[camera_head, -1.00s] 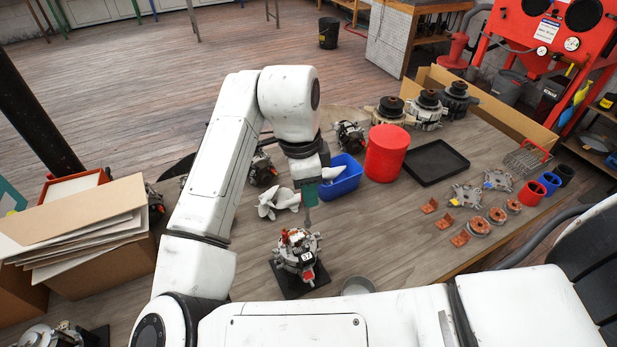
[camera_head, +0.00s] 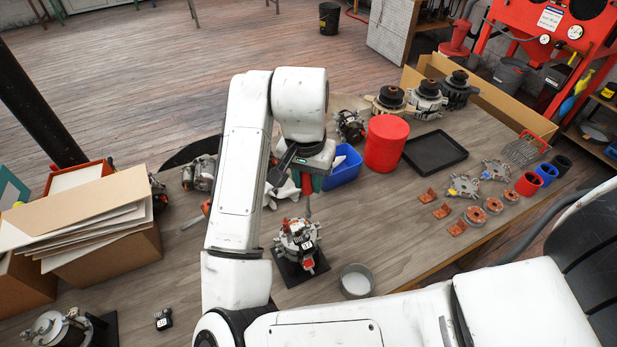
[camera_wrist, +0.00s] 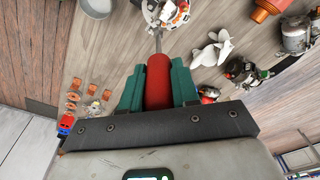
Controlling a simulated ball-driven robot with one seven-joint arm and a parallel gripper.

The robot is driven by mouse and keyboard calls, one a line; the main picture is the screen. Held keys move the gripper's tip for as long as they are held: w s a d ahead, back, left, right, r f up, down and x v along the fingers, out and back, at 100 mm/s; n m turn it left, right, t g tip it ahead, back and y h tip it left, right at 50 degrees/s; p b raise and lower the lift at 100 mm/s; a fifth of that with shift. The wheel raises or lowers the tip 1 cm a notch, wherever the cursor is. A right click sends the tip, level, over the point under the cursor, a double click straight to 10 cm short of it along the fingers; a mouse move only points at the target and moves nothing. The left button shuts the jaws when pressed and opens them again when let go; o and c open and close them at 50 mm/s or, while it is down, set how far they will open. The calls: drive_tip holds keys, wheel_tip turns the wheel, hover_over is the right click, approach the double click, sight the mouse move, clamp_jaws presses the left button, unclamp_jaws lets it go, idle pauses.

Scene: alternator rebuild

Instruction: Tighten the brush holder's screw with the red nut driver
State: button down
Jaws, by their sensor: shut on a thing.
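My gripper (camera_wrist: 157,70) is shut on the red nut driver (camera_wrist: 158,84), with a teal finger on each side of its handle. In the head view my gripper (camera_head: 308,182) is above the alternator (camera_head: 292,232), with the driver's grey shaft pointing down at it. I cannot tell whether the tip touches the screw. The screw and the brush holder are too small to make out.
A grey bowl (camera_head: 356,281) stands right of the alternator. A blue bin (camera_head: 345,167), a red canister (camera_head: 384,145) and a black tray (camera_head: 435,157) stand behind. A small black block (camera_head: 163,319) lies at the front left. A cardboard box (camera_head: 105,251) stands left.

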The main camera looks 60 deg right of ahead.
sight(309, 192)
drive_tip(key=shift+f, duration=0.15)
drive_tip(key=shift+f+b, duration=1.55)
drive_tip(key=shift+f, duration=0.7)
drive_tip(key=shift+b, duration=0.3)
drive_tip(key=shift+f+m+b, duration=0.2)
drive_tip(key=shift+m+b, duration=0.45)
drive_tip(key=shift+m, duration=0.45)
drive_tip(key=m+b, duration=0.1)
drive_tip(key=m, duration=0.3)
drive_tip(key=shift+g+b, duration=0.4)
drive_tip(key=m+b, duration=0.1)
drive_tip(key=m, duration=0.2)
drive_tip(key=m+b, duration=0.1)
drive_tip(key=m, duration=0.3)
drive_tip(key=shift+s+m+g+y+b, duration=0.1)
drive_tip(key=shift+m+g+y+b, duration=0.2)
drive_tip(key=m+b, duration=0.1)
drive_tip(key=m, duration=0.3)
drive_tip(key=shift+r+y, duration=0.2)
drive_tip(key=shift+y, duration=0.1)
drive_tip(key=shift+m, duration=0.3)
